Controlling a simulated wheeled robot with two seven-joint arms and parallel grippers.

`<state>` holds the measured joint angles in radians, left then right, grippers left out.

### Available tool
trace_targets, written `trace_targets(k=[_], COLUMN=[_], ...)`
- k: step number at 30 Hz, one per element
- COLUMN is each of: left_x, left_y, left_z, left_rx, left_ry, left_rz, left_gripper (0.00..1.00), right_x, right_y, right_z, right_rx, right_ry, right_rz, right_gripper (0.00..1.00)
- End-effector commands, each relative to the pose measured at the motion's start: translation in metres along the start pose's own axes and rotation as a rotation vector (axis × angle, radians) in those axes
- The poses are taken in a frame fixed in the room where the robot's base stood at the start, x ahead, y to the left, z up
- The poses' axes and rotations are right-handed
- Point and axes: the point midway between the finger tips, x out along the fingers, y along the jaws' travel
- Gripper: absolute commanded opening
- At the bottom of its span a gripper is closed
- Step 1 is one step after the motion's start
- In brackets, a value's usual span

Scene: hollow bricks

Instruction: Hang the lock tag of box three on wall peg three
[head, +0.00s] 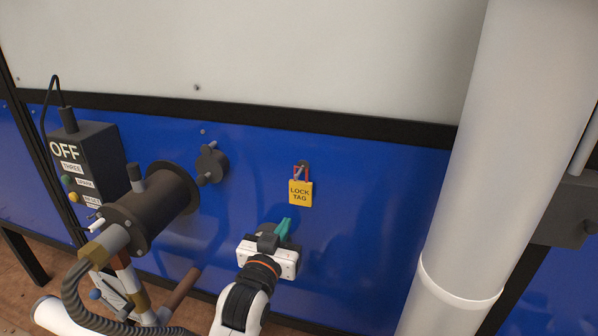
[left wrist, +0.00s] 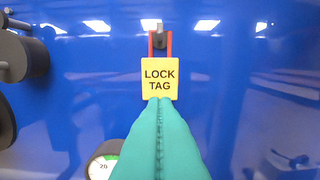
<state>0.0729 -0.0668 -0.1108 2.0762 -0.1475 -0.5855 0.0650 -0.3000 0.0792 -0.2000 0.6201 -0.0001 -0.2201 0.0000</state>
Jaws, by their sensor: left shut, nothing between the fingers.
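The yellow lock tag (head: 300,193) with a red shackle hangs on a small peg (head: 302,166) on the blue wall panel. In the left wrist view the lock tag (left wrist: 160,77) hangs upright, its shackle around the peg (left wrist: 159,40). My left gripper (head: 283,227) is shut and empty, with teal fingers, just below the tag. In the left wrist view its fingertips (left wrist: 159,101) overlap the tag's lower edge; I cannot tell whether they touch it. Box three (head: 88,160), dark and marked OFF and THREE, is at the left. My right gripper is not in view.
A black cylindrical housing (head: 150,208) with a corrugated hose (head: 75,296) stands out left of my left gripper. A thick white pipe (head: 495,150) rises at the right. A gauge (left wrist: 102,160) shows low in the left wrist view. Bare blue wall surrounds the tag.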

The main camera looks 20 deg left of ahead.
Motion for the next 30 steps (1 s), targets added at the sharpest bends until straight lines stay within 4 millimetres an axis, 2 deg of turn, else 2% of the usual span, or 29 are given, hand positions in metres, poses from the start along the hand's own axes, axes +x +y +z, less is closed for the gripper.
trace_targets(k=[14,30], left_x=[-0.002,-0.035], left_y=[0.000,0.000], left_z=[0.000,0.000], left_rx=[0.000,0.001], left_ry=[0.001,0.001], left_rz=[0.000,0.000], left_gripper=[0.00,0.00], right_x=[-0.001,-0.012], right_y=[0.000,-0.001], right_z=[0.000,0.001], right_rx=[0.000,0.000], right_ry=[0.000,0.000], right_rz=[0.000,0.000], right_gripper=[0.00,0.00])
